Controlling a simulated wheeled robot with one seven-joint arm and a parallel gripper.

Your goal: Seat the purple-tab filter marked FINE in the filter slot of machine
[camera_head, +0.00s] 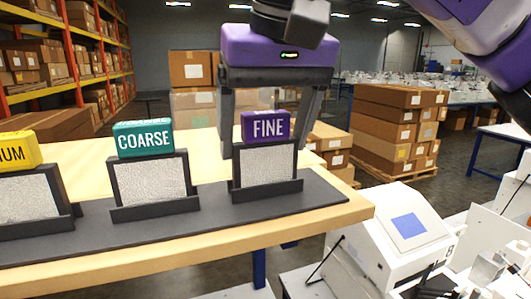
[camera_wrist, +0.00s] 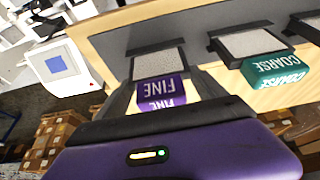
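The FINE filter (camera_head: 267,160), a grey mesh panel in a dark frame with a purple tab, stands upright in a holder at the right end of the rack. It also shows in the wrist view (camera_wrist: 161,92). My gripper (camera_head: 264,148) is open, with its fingers reaching down on either side of the purple tab. In the wrist view (camera_wrist: 163,78) the tab lies between the fingers with gaps visible. A white machine with a blue screen (camera_head: 385,240) stands right of the table; I cannot make out its filter slot.
The teal COARSE filter (camera_head: 148,170) stands left of FINE, and a yellow-tab filter (camera_head: 25,190) is farther left, cut off by the frame. The dark rack (camera_head: 185,222) lies on a wooden table (camera_head: 200,246). Stacked boxes (camera_head: 395,125) stand behind.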

